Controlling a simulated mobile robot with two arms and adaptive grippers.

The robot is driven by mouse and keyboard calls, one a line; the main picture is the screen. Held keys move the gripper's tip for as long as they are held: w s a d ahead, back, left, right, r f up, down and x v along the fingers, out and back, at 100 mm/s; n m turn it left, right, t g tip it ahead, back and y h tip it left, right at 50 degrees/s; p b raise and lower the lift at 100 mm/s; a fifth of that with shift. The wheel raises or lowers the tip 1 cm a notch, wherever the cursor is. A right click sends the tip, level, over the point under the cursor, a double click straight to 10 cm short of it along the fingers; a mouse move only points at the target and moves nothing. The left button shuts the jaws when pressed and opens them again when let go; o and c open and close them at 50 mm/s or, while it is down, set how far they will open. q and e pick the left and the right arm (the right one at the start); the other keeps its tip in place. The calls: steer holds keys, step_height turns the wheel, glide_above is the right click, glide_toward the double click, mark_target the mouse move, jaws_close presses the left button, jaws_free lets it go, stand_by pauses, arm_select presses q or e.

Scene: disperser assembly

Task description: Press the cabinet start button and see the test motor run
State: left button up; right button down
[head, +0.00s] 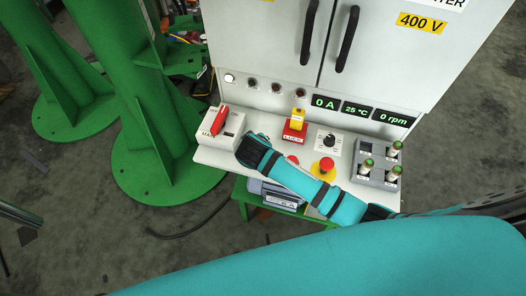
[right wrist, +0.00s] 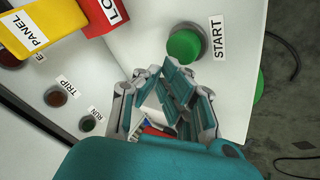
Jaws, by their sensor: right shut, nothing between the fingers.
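The green START button (right wrist: 184,46) is in the right wrist view, beside its white label on a pale panel. My right gripper (right wrist: 160,76) is shut and empty, its tips at the button's lower edge; I cannot tell whether they touch it. In the head view the right gripper (head: 248,151) is over the left part of the cabinet's sloping panel (head: 213,157) and hides the button. The cabinet's displays read 0 A, 25 °C and 0 rpm (head: 394,118). I cannot make out the test motor. My left gripper does not show clearly.
A red-handled switch (head: 219,120) is left of my right gripper. A yellow-and-red lockout (head: 296,124), a black knob (head: 329,141) and a red emergency stop (head: 326,166) stand nearby. Several lamp-topped plugs (head: 366,166) are at the right. Green steel columns (head: 150,100) stand at the left.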

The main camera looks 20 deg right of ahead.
steer(key=shift+f, duration=0.2)
steer(key=shift+f, duration=0.2)
steer(key=shift+f+b, duration=0.5)
steer(key=shift+f, duration=0.45)
stand_by(0.8)
steer(key=shift+r, duration=0.1)
steer(key=shift+r+p, duration=1.25)
steer(key=shift+p, duration=0.25)
step_height(320, 180, up, 5)
steer(key=p, duration=0.5)
steer(key=shift+r+p, duration=0.1)
steer(key=shift+p, duration=0.2)
